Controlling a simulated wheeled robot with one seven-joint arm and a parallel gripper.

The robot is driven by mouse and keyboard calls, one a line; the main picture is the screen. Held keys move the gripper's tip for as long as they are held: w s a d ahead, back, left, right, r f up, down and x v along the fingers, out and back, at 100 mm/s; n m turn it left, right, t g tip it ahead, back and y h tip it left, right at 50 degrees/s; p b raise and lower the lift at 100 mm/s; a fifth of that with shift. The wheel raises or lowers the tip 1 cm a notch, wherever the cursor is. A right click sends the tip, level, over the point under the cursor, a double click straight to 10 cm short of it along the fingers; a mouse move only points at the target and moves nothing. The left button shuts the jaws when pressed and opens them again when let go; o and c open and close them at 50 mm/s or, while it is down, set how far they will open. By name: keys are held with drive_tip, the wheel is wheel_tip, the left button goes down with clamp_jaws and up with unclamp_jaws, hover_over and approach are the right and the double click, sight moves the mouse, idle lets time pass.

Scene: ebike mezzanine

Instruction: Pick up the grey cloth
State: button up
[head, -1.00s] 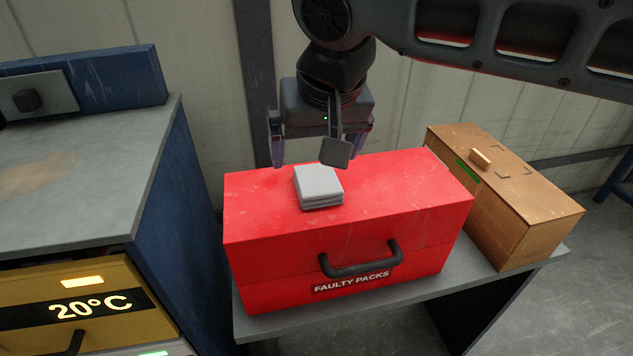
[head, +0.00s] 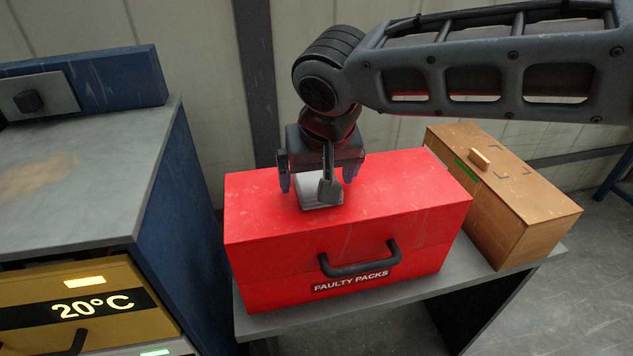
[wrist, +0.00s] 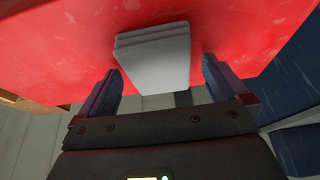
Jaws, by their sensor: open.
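The grey cloth (head: 322,200) is a small folded stack lying on top of the red box (head: 400,188) marked FAULTY PACKS. My gripper (head: 318,185) is over the cloth and partly hides it in the head view. In the wrist view the cloth (wrist: 155,58) lies ahead of the gripper (wrist: 160,80), between the lines of its two spread fingers. The fingers are open, with a gap on both sides of the cloth. I cannot tell exactly how high the fingertips are above the lid.
A brown box (head: 510,190) stands to the right of the red box on the same grey table (head: 390,315). A blue cabinet (head: 165,200) with a grey top is close on the left. The red box's black handle (head: 360,262) sticks out in front. A wall is behind.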

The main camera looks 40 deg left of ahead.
sight(318, 180)
drive_tip(key=shift+f, duration=0.25)
idle(0.6)
drive_tip(key=shift+c, duration=0.5)
drive_tip(key=c, duration=0.9)
drive_tip(key=shift+r, duration=0.15)
drive_tip(key=shift+c, duration=0.2)
wheel_tip(318, 180, up, 5)
drive_tip(key=shift+f, duration=0.2)
drive_tip(key=s+d+r+b, duration=0.1)
drive_tip(key=s+d+r, duration=0.5)
drive_tip(key=d, duration=0.3)
drive_tip(key=shift+s+d+r, duration=0.25)
drive_tip(key=shift+d+r, duration=0.1)
drive_tip(key=shift+d, duration=0.05)
